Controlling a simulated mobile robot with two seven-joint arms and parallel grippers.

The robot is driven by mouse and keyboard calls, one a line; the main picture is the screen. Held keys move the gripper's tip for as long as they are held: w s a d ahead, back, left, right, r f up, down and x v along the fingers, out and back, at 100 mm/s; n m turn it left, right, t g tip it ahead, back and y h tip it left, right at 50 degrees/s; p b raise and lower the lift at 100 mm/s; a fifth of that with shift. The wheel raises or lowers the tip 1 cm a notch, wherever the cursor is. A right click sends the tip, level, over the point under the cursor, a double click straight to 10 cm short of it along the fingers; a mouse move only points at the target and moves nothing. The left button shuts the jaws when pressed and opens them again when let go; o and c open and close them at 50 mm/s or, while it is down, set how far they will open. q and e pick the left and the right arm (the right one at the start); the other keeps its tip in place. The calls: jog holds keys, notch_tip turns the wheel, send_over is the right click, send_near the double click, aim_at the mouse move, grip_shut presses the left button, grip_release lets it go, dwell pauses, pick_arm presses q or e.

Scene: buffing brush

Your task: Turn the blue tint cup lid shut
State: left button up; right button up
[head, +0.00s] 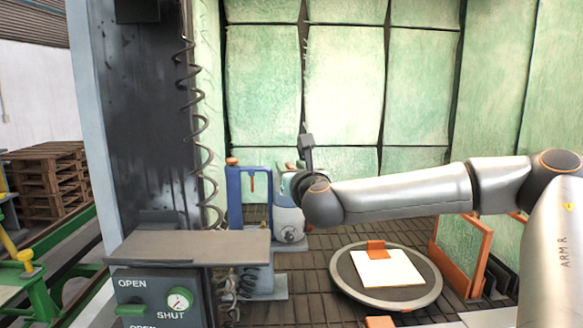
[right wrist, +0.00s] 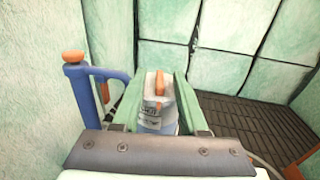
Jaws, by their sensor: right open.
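The tint cup (right wrist: 157,117) stands upright in the right wrist view, with a bluish body, a label, and a pale lid (right wrist: 150,88) carrying an orange grip bar (right wrist: 159,83). My right gripper (right wrist: 160,76) is open, its two greenish fingers on either side of the lid. I cannot tell whether they touch it. I cannot tell from these views how far the lid is turned. My left gripper is not in view.
A blue frame (head: 235,192) with an orange knob stands just left of the cup; its arm also shows in the right wrist view (right wrist: 76,92). A round turntable (head: 347,282) holds a white panel. Orange-edged panels (head: 463,250) stand right. A control box (head: 150,295) is front left.

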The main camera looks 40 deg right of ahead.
jog(key=shift+c, duration=0.2)
grip_shut()
dwell(0.4)
